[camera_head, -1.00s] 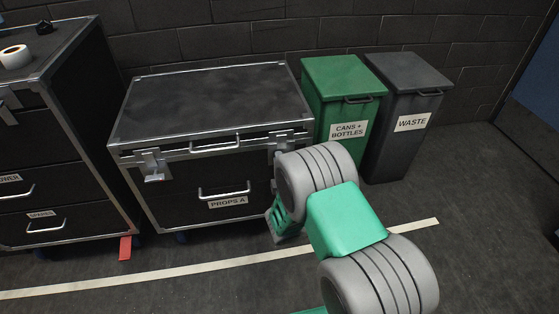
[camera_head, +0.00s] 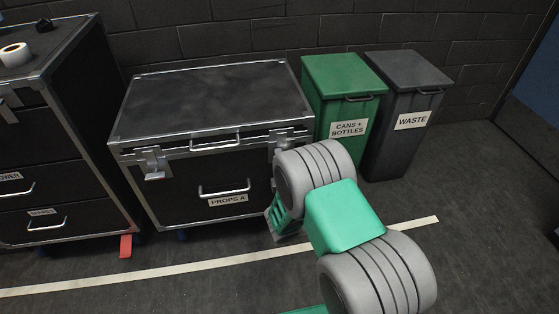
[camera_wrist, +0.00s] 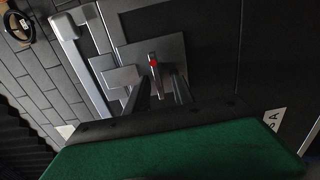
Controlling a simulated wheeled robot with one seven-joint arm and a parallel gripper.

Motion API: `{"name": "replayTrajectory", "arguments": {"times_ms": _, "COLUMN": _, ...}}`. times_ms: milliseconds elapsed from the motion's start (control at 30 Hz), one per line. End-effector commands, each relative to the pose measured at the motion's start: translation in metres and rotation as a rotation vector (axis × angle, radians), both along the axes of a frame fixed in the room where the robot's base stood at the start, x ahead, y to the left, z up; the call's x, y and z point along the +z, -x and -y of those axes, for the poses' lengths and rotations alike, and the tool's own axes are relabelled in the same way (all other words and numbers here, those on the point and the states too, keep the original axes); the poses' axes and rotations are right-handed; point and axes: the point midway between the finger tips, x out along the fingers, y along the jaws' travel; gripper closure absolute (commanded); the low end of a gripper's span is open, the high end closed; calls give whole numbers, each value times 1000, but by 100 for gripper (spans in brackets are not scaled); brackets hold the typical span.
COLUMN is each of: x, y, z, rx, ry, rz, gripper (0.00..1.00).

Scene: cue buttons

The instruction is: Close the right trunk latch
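The black trunk (camera_head: 215,88) labelled PROPS A stands against the wall with its lid down. Its right latch (camera_head: 281,137) is on the front near the right corner, partly hidden by my arm. In the wrist view the right latch shows as a metal plate with a lever (camera_wrist: 154,68) that has a red mark. My gripper (camera_wrist: 160,94) is at this latch, its two dark fingers apart, one on each side of the lever in the picture. I cannot tell whether they touch it. The left latch (camera_head: 152,163) is on the front left. The head view hides my fingers behind my arm.
A green bin (camera_head: 345,80) and a grey waste bin (camera_head: 408,78) stand right of the trunk. A black drawer cabinet (camera_head: 45,130) with a tape roll (camera_head: 15,54) on top stands left. The floor at the right is clear.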

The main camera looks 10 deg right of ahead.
Motion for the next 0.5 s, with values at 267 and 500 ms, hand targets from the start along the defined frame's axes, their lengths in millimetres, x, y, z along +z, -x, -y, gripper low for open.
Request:
{"name": "replayTrajectory", "arguments": {"times_ms": 267, "x": -2, "y": 16, "z": -1, "rx": 3, "ry": 0, "rz": 1, "gripper": 71}}
{"name": "replayTrajectory", "arguments": {"times_ms": 500, "x": -2, "y": 52, "z": -1, "rx": 3, "ry": 0, "rz": 2, "gripper": 71}}
